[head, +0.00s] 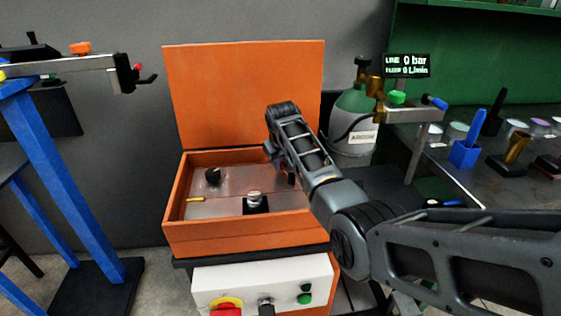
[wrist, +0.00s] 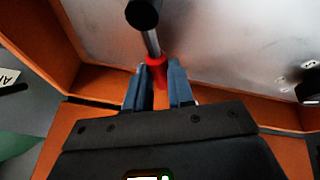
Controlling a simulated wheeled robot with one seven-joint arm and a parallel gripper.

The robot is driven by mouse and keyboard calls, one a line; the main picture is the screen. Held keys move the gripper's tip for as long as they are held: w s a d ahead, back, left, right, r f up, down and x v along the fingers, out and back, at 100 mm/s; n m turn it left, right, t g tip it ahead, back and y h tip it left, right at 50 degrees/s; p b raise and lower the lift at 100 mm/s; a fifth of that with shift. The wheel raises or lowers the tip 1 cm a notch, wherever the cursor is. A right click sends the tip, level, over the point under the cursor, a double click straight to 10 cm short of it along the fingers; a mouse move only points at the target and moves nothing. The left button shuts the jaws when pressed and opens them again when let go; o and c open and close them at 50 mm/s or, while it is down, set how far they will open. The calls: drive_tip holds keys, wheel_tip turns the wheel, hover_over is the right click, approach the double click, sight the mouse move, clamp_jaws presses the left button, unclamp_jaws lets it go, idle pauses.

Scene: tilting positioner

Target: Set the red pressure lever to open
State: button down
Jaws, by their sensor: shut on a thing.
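The red pressure lever (wrist: 157,66) shows in the wrist view as a red part between my fingers. A silver rod runs from it to a black round end at the top of that view. My gripper (wrist: 158,88) is shut on the red part, with one blue-grey finger on each side. In the head view my gripper (head: 281,168) reaches down into the right side of the open orange box (head: 245,237). My arm hides most of the lever there.
The box's panel carries a black knob (head: 212,176), a brass fitting (head: 195,199) and a silver knob (head: 255,198). The orange lid (head: 243,92) stands upright behind.

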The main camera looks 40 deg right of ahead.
drive_tip(key=c, duration=1)
unclamp_jaws()
drive_tip(key=shift+o, duration=0.2)
drive_tip(key=v, duration=0.7)
drive_tip(key=shift+s+r, duration=0.2)
drive_tip(key=shift+r, duration=0.1)
